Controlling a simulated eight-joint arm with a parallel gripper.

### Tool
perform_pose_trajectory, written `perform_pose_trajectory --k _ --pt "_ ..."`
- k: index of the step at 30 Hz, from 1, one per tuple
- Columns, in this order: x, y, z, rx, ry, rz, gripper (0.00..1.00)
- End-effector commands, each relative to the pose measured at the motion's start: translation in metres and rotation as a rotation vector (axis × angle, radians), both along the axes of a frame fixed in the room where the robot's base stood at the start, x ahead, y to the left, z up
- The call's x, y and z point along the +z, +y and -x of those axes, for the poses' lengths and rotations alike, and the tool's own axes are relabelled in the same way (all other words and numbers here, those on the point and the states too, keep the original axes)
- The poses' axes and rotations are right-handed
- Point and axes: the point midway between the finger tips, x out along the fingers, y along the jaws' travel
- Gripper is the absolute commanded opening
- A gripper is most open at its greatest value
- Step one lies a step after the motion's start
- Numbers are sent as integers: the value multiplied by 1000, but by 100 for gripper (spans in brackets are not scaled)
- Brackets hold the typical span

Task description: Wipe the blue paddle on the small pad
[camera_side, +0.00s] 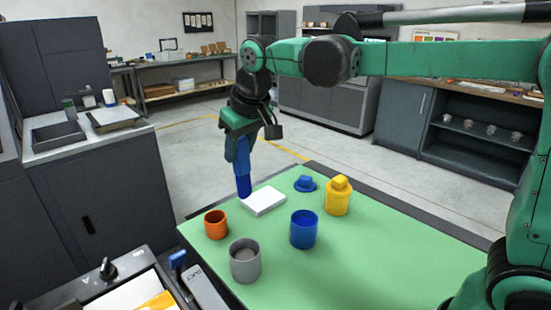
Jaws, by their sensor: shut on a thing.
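My gripper (238,148) points down at the far left part of the green table and is shut on the blue paddle (244,184). The paddle hangs nearly upright, its lower end at the back left edge of the small white pad (264,202). I cannot tell whether the paddle touches the pad. The blue pot (304,230) stands open to the right of the pad. A blue lid with a knob (305,184) lies on the table behind the pot.
A yellow pot (338,198) with its lid on stands right of the blue lid. An orange cup (215,225) and a grey cup (245,262) stand at the front left. The table's right part (400,250) is clear.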

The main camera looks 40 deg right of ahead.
Motion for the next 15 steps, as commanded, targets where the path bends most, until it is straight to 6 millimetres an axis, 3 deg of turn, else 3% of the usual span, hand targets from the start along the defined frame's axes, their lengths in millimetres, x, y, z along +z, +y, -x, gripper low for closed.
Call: perform_pose_trajectory --k 3,9,15 --pt "-11 -42 -34 -10 0 33 0" --pt "-31 -103 -67 -6 3 78 0" --pt "-44 -132 -78 -2 5 99 0"
